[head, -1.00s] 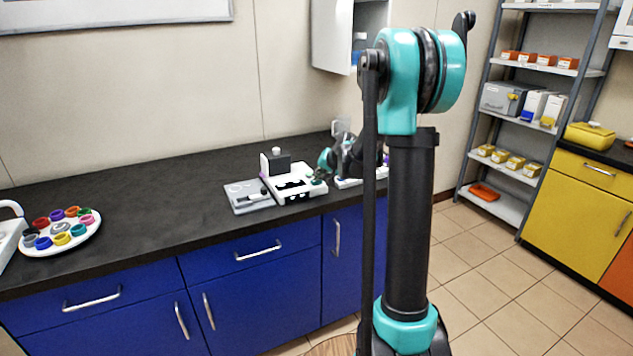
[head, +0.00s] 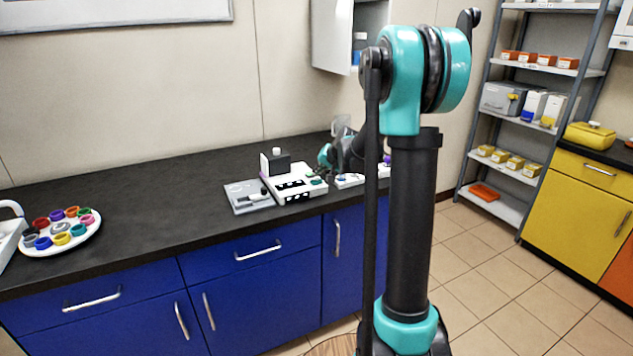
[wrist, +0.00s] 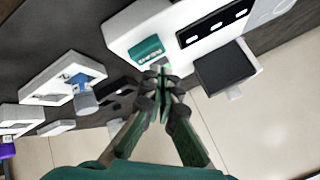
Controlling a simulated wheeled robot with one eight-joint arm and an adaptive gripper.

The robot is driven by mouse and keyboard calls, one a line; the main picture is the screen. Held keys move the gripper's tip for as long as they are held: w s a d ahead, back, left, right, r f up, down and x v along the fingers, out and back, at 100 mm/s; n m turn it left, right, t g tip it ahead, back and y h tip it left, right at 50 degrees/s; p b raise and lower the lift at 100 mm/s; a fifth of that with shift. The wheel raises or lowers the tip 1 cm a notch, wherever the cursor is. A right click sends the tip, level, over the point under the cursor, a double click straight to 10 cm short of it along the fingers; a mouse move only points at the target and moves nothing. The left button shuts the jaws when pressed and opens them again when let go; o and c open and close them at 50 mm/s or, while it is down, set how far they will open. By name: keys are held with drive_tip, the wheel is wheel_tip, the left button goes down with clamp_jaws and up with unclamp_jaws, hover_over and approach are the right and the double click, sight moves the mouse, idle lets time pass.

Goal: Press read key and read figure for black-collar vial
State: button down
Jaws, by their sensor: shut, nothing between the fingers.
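A white bench instrument (head: 283,182) stands on the dark counter. In the wrist view the same instrument (wrist: 125,32) shows a green key or label (wrist: 146,50) and a black panel (wrist: 214,25) with several small white windows, too small to read. A dark block (wrist: 225,66) sits at its edge. My gripper (wrist: 164,70) is shut and empty, its tips close to the green part; I cannot tell whether they touch. In the head view my gripper is small and partly hidden by my arm. I cannot make out a black-collar vial.
A grey flat unit (head: 248,196) adjoins the instrument on the left. A white stand with a blue-topped piece (wrist: 80,80) is beside my gripper. A round white tray (head: 60,247) of coloured rings lies far left. The counter between (head: 160,210) is clear.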

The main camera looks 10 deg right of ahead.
sight(318, 181)
drive_tip(key=shift+r, duration=2.55)
drive_tip(key=shift+s, duration=0.1)
drive_tip(key=s+d+f+n+g+h, duration=0.1)
drive_tip(key=s+f, duration=0.4)
drive_tip(key=s, duration=0.8)
drive_tip(key=s+d+f+n+g+h, duration=0.1)
drive_tip(key=s+f, duration=0.4)
drive_tip(key=s, duration=0.9)
drive_tip(key=s+d+f+n+g+h, duration=0.1)
drive_tip(key=s+f, duration=0.5)
drive_tip(key=s, duration=0.7)
drive_tip(key=shift+s+d+n+g+h, duration=0.35)
drive_tip(key=shift+s+n+g+h, duration=0.05)
drive_tip(key=shift+n+g, duration=0.2)
